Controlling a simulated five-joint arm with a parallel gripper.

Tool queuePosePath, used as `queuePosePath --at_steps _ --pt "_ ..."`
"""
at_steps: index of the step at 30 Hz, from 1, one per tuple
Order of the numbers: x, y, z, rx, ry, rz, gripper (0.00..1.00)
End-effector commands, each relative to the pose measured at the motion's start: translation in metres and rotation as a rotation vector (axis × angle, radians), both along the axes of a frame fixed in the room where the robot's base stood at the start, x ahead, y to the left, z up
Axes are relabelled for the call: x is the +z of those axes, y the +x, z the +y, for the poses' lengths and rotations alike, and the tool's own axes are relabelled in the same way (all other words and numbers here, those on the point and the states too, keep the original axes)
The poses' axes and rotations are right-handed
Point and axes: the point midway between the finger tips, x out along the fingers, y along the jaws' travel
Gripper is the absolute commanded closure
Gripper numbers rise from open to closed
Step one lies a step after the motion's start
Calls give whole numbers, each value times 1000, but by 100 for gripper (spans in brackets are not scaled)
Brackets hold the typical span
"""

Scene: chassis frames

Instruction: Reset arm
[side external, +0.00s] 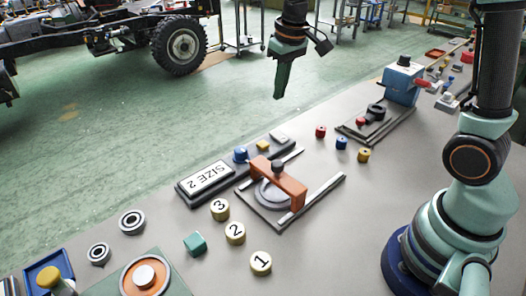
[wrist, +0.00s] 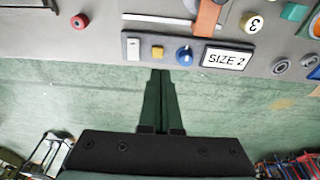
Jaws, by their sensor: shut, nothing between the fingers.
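My gripper (side external: 279,88) hangs high in the upper middle of the side view, over the far edge of the table as seen there. In the wrist view its fingers (wrist: 160,82) are together, with nothing between them. The fingertips show near the panel marked SIZE 2 (side external: 208,177), which carries a blue knob and a yellow button; the panel also shows in the wrist view (wrist: 227,58). The gripper appears apart from everything on the table.
On the table (side external: 300,250) are an orange bridge fixture (side external: 290,186), several numbered yellow cylinders, a teal block (side external: 195,243), small red, blue and yellow pieces, and a blue box device (side external: 402,85). A vehicle chassis (side external: 120,30) stands on the green floor beyond. The air around my gripper is clear.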

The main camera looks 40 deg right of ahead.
Motion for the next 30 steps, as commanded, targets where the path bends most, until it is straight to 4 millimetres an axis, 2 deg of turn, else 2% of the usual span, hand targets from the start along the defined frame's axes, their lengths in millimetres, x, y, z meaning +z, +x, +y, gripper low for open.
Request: queuePosePath --at_steps 1,3,9,18,24,30 --pt "12 -12 1 0 0 -28 100" --pt "23 -27 1 0 0 -58 100" --pt "43 -71 3 0 0 -145 100" --pt "47 -129 5 0 2 -267 100" --pt "42 -146 6 0 2 -308 100" --pt "41 -149 6 0 2 -313 100"
